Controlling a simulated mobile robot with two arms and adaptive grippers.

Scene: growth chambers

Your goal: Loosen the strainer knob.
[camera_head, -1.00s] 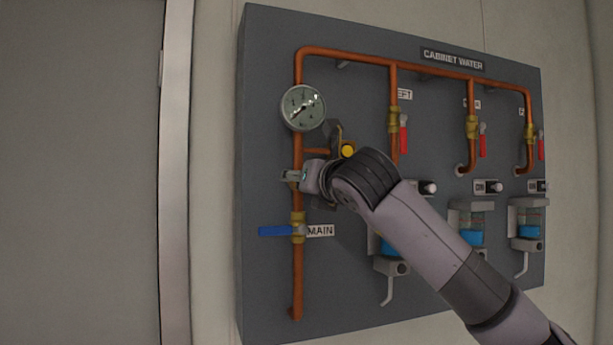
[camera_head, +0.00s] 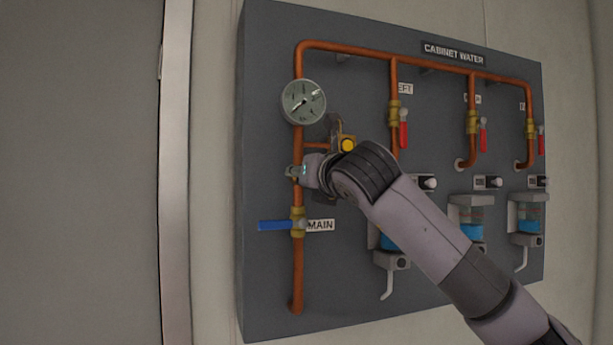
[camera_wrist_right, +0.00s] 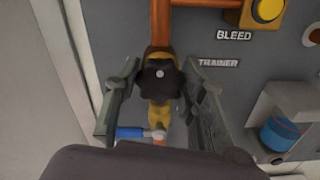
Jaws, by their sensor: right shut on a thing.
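The strainer knob (camera_wrist_right: 158,78) is a dark lobed knob on a brass body on the vertical copper pipe, seen in the right wrist view beside a partly covered "STRAINER" label (camera_wrist_right: 218,63). My right gripper (camera_wrist_right: 160,80) has one finger on each side of the knob and is shut on it. In the head view my right gripper (camera_head: 304,172) is at the main pipe, below the gauge, and its wrist hides the knob. My left gripper is in neither view.
A pressure gauge (camera_head: 303,102) is above, and the yellow bleed button (camera_head: 348,145) is close to my right wrist. The blue MAIN handle (camera_head: 274,225) is just below. Red-handled valves (camera_head: 404,134) and cups with blue contents (camera_head: 471,231) are to the right.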

